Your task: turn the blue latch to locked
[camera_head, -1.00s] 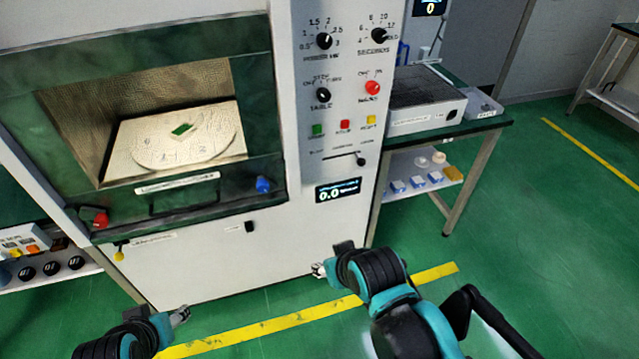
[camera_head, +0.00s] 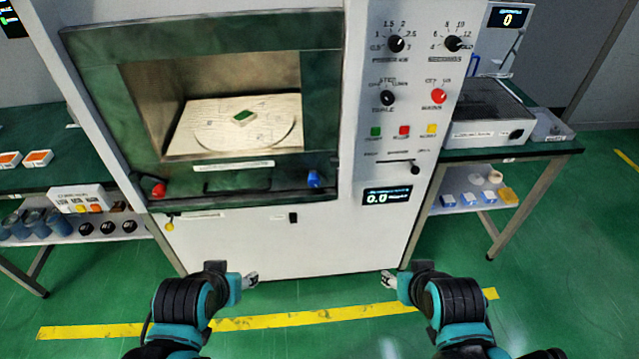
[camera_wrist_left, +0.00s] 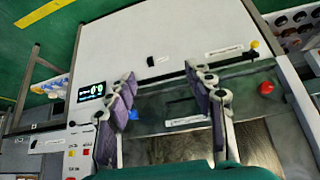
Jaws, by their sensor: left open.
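The blue latch (camera_head: 314,178) sits at the lower right corner of the microwave's green door frame. It also shows in the left wrist view (camera_wrist_left: 134,114), partly beside a finger. I cannot tell its exact turn. My left gripper (camera_head: 251,280) is below and in front of the machine, well apart from the latch. In the left wrist view its fingers (camera_wrist_left: 165,95) are spread with nothing between them. My right gripper (camera_head: 388,279) is also low in front of the machine, apart from everything; its fingers are too small to read.
A red latch (camera_head: 158,190) sits at the door's lower left, with a yellow knob (camera_head: 169,226) below. The control panel (camera_head: 410,110) is right of the door. Tables with small items flank the machine. Green floor with a yellow line (camera_head: 300,317) lies open in front.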

